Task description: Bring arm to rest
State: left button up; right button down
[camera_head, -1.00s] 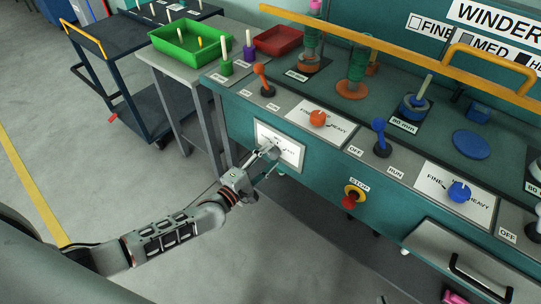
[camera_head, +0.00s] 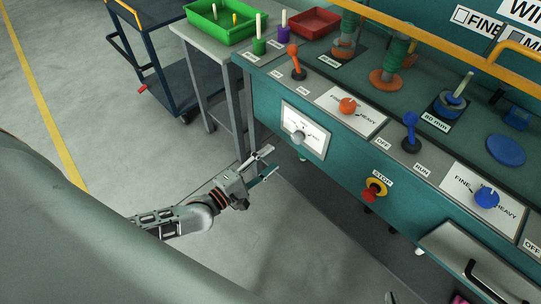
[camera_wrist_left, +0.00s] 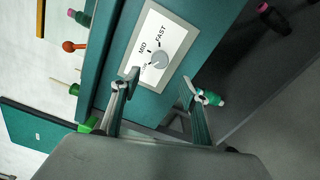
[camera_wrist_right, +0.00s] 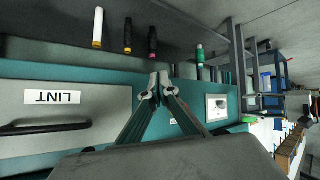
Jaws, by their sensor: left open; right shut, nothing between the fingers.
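My left gripper (camera_head: 273,160) is open and empty in front of the teal machine, low and left of the white speed dial plate (camera_head: 316,141). The pale round knob (camera_head: 299,137) on that plate stands clear of the fingers. In the left wrist view the two fingers (camera_wrist_left: 157,90) are spread, with the knob (camera_wrist_left: 160,59) beyond them and the words MID and FAST readable. Where the knob points is too small to tell. In the right wrist view my right gripper (camera_wrist_right: 159,88) is shut and empty, its fingertips together, with the machine front behind it.
A dark blue cart (camera_head: 150,15) is farther left. A red stop button (camera_head: 370,193) juts from the machine front. Open floor lies below my left arm.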

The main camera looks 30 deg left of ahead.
jog(key=shift+r, duration=0.1)
pick_arm(q)
jog(key=s+d+r+m+g+p, duration=0.35)
jog(key=s+d+m+p, duration=0.35)
jog(key=s+m, duration=0.4)
jog(key=s+a+f+m+g+y+p, duration=0.1)
jog(key=s+m, duration=0.4)
jog(key=s+a+f+m+g+y+p, duration=0.2)
jog(key=s+m, duration=0.3)
jog(key=s, duration=0.1)
jog(key=shift+a+m+y, duration=0.3)
pick_arm(e)
jog(key=shift+m, duration=0.4)
jog(key=r, duration=0.3)
jog(key=s+r, duration=0.1)
jog(key=r, duration=0.1)
jog(key=shift+a, duration=0.35)
jog(key=shift+r, duration=0.15)
